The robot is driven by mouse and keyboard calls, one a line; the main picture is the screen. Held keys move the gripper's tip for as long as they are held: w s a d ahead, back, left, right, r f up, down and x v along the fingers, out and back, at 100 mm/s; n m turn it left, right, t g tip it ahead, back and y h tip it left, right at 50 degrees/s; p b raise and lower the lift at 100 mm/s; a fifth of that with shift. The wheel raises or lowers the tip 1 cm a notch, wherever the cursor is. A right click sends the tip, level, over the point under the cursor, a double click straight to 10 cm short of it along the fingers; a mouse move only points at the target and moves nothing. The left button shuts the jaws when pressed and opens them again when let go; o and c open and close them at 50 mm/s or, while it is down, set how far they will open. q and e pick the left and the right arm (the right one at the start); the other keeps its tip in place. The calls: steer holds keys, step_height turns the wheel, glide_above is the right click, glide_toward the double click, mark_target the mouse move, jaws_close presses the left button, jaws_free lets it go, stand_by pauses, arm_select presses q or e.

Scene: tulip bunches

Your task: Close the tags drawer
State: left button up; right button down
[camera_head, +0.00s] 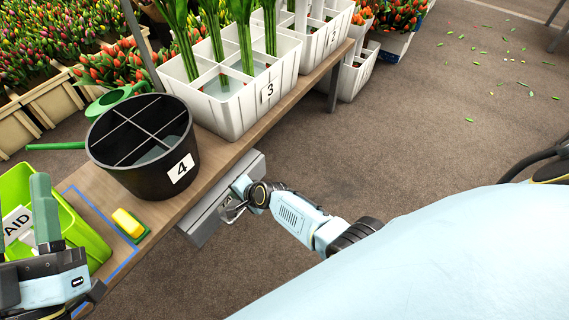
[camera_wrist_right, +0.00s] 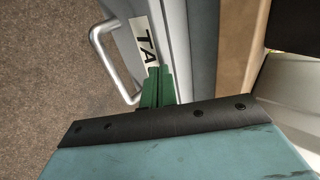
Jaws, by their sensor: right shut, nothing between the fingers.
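The tags drawer (camera_head: 207,225) is a grey drawer under the wooden table's edge, below the black bucket. In the right wrist view its grey front (camera_wrist_right: 176,40) carries a white label (camera_wrist_right: 147,45) with "TA" readable, the rest hidden behind my fingers. A metal bar handle (camera_wrist_right: 108,62) stands on the front beside the label. My right gripper (camera_wrist_right: 158,88) is shut and empty, its green fingertips at the drawer front by the label; I cannot tell whether they touch. In the head view my right gripper (camera_head: 236,207) is at the drawer. My left gripper (camera_head: 45,215) is at the lower left over the green crate.
The wooden table (camera_head: 190,200) bears a black bucket (camera_head: 140,165) marked 4, white crates (camera_head: 235,105) marked 3 and 2, a green crate (camera_head: 90,235) and a yellow sponge (camera_head: 127,222). A green watering can (camera_head: 110,102) is beyond. Floor (camera_head: 430,130) to the right is open.

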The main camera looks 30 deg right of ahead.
arm_select(q)
step_height(320, 180, down, 13)
steer(key=a+g+y+p, duration=0.2)
steer(key=g+y+p, duration=0.15)
steer(key=g, duration=0.65)
steer(key=s+a+f+n+g+y+p, duration=0.1)
steer(key=s+a+f+g+y+p, duration=0.2)
steer(key=s+a+f+g, duration=0.3)
steer(key=s+f+g+p, duration=0.1)
steer(key=s+f+g, duration=0.2)
steer(key=s+f, duration=0.2)
steer(key=shift+s+f+p, duration=0.15)
steer(key=shift+s+p, duration=0.15)
steer(key=shift+s, duration=0.25)
arm_select(e)
steer(key=s+f+v, duration=0.1)
steer(key=v, duration=1.1)
steer(key=shift+s+d+f, duration=0.2)
steer(key=shift+s+d, duration=0.25)
arm_select(q)
steer(key=shift+a, duration=0.1)
